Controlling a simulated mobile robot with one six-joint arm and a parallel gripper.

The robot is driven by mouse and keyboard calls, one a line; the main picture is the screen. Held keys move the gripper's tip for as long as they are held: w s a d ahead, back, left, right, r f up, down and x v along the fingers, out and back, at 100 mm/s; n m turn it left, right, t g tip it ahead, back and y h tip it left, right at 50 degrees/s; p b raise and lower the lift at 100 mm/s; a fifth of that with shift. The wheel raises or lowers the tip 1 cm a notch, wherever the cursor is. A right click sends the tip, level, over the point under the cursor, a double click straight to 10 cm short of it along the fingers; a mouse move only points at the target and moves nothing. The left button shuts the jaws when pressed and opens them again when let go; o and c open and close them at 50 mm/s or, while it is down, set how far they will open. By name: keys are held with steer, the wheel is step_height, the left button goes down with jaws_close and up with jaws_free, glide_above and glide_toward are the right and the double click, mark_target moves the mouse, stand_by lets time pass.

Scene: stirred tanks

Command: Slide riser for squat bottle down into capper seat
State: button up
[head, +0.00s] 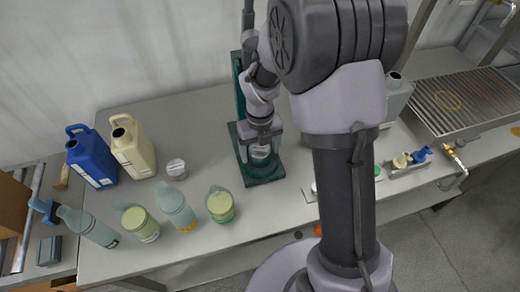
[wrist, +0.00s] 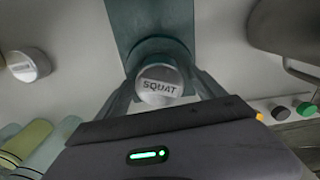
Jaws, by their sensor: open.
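The riser for the squat bottle (wrist: 160,84) is a pale grey round piece with SQUAT printed on its top face. In the head view the riser (head: 260,152) is low over the base of the green capper (head: 264,175). My gripper (wrist: 162,76) is open, with one finger on each side of the riser. In the head view my gripper (head: 261,143) points down at the capper. A round dark rim, apparently the capper seat (wrist: 158,45), shows behind the riser. Its lower part is hidden, so I cannot tell how deep the riser sits.
A second pale round piece (head: 176,168) stands left of the capper. Blue (head: 90,158) and cream (head: 132,147) jugs and several bottles (head: 175,205) stand on the left of the bench. Small caps (head: 402,161) lie to the right.

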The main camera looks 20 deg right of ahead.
mark_target(260, 149)
step_height(260, 149, up, 8)
steer(key=p, duration=0.2)
steer(key=shift+p, duration=0.35)
